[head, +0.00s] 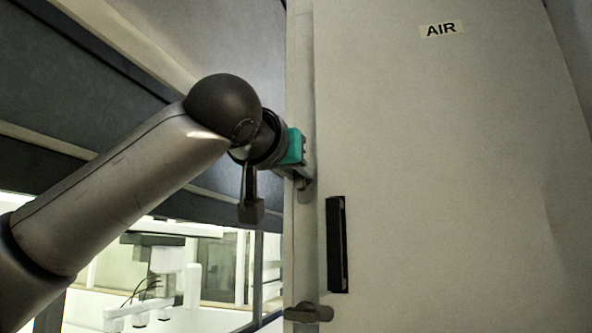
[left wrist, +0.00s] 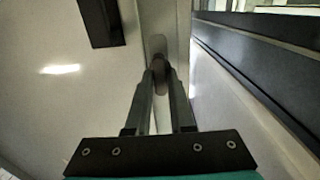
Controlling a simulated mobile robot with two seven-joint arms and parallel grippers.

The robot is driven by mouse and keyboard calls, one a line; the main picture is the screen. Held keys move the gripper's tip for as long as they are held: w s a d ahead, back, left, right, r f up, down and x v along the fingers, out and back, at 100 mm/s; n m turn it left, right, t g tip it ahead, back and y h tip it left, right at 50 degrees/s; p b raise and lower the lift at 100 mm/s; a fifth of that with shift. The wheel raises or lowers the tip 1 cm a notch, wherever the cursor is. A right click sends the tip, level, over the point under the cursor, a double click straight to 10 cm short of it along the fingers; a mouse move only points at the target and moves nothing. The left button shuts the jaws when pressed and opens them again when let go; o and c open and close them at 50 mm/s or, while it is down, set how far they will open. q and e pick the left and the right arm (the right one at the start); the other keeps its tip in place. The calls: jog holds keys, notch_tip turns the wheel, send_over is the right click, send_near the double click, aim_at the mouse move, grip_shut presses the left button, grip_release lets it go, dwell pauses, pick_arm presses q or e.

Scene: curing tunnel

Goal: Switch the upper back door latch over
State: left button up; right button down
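The upper back door latch (left wrist: 160,85) is a small grey, rounded bar at the edge of the pale door. In the left wrist view it lies lengthwise along the door edge, between my left gripper's (left wrist: 160,76) two fingers. The fingertips look closed in on its sides, with little or no gap. In the head view the left gripper (head: 308,174) is at the door edge, and only the latch's lower end (head: 304,184) shows under it. The pale door (head: 440,180) looks closed. My right gripper is not in view.
A lower latch (head: 308,313) of the same kind lies crosswise over the door edge below. A black handle (head: 337,245) is on the door, with an AIR label (head: 441,29) above. Dark panels (head: 80,80) and a lit opening (head: 215,270) are to the left.

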pick_arm(q)
grip_shut()
dwell(0.3)
jog(key=n+b, duration=0.4)
jog(key=n, duration=0.4)
jog(key=shift+f, duration=0.15)
jog(key=n+b, duration=0.1)
jog(key=n, duration=0.4)
jog(key=shift+b, duration=0.35)
jog(key=shift+a+n, duration=0.1)
jog(key=shift+n, duration=2.4)
